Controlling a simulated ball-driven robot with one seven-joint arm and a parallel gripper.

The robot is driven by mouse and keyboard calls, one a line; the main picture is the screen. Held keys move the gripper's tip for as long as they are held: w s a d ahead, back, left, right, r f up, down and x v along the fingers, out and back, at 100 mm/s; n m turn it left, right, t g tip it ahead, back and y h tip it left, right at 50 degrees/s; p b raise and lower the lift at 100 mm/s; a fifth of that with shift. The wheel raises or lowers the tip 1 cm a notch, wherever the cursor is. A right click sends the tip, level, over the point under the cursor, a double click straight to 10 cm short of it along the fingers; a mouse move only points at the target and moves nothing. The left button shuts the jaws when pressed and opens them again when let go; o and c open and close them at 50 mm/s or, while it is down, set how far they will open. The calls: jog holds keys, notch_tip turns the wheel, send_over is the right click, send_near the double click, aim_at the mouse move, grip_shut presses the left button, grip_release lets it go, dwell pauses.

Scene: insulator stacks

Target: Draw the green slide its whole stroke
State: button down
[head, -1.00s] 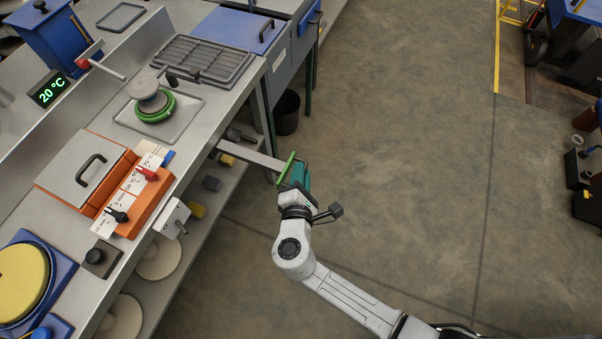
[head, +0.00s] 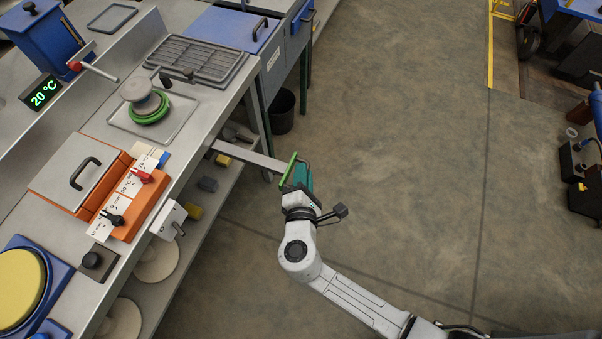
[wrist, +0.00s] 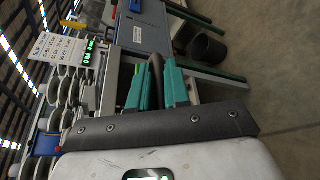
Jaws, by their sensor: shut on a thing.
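The green slide is a flat grey metal bar (head: 245,156) that sticks out from under the bench top, with a bright green end piece (head: 288,168) at its outer end. My gripper (head: 301,176) has teal fingers and is shut on the slide's green end, out over the floor in front of the bench. In the wrist view my gripper (wrist: 160,88) shows its two teal fingers with a dark handle part between them. A strip of the green end piece (wrist: 133,92) shows beside the left finger. The slide's inner end is hidden under the bench.
The bench (head: 190,140) holds an orange box (head: 130,205) with knobs, a wire rack (head: 198,60) and a green ring (head: 150,112) on a tray. A black bin (head: 282,112) stands on the floor beyond the slide. The floor to the right is open.

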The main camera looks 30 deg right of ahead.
jog(key=c, duration=1.4)
grip_release()
jog(key=shift+s+d, duration=0.15)
jog(key=shift+s, duration=0.1)
jog(key=shift+c, duration=0.2)
jog(key=v, duration=1)
jog(key=shift+s+a, duration=0.25)
jog(key=shift+s, duration=0.05)
jog(key=shift+r, duration=0.15)
